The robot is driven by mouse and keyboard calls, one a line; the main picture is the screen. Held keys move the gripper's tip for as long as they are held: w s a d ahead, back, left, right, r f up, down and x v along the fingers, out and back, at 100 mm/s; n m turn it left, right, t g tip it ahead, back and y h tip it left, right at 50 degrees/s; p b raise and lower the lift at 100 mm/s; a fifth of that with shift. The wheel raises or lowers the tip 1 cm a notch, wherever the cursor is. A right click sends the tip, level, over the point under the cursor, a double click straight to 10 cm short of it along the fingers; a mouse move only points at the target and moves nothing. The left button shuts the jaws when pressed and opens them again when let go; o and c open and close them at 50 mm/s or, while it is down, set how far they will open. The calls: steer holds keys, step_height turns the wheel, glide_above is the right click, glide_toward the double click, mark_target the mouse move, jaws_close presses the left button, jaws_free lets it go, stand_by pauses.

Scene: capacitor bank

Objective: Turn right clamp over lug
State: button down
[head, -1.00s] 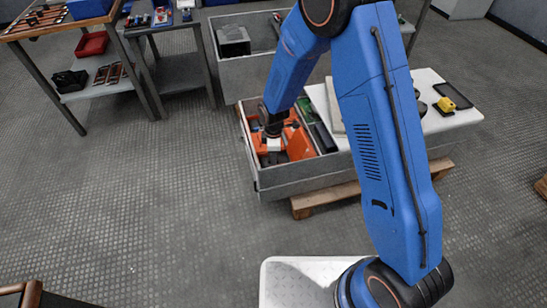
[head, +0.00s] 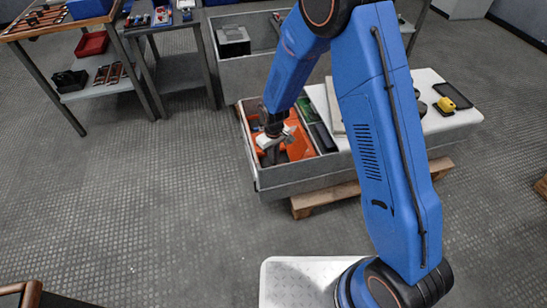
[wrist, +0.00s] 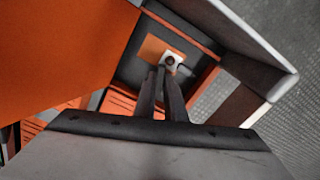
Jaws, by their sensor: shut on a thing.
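My gripper (head: 268,156) reaches down into the open grey bin at the middle of the head view, over orange equipment (head: 301,146). In the wrist view my gripper's two grey fingers (wrist: 162,75) are close together and shut. At their tips is a small pale metal piece with a dark round centre, which I take to be the right clamp (wrist: 171,61). It sits against an orange patch inside a dark recess. The fingers hide part of the clamp, and I cannot make out the lug or how the clamp lies on it.
The grey bin's wall (wrist: 238,35) rises close at the right in the wrist view. A large orange panel (wrist: 60,45) is close at the left. A white tabletop (head: 440,115) with a yellow item (head: 459,96) stands right of the bin. Open floor lies to the left.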

steer(key=shift+m, duration=2.2)
steer(key=c, duration=2.1)
jaws_free()
steer(key=shift+r, duration=0.15)
step_height(320, 180, up, 17)
steer(key=shift+r, duration=0.1)
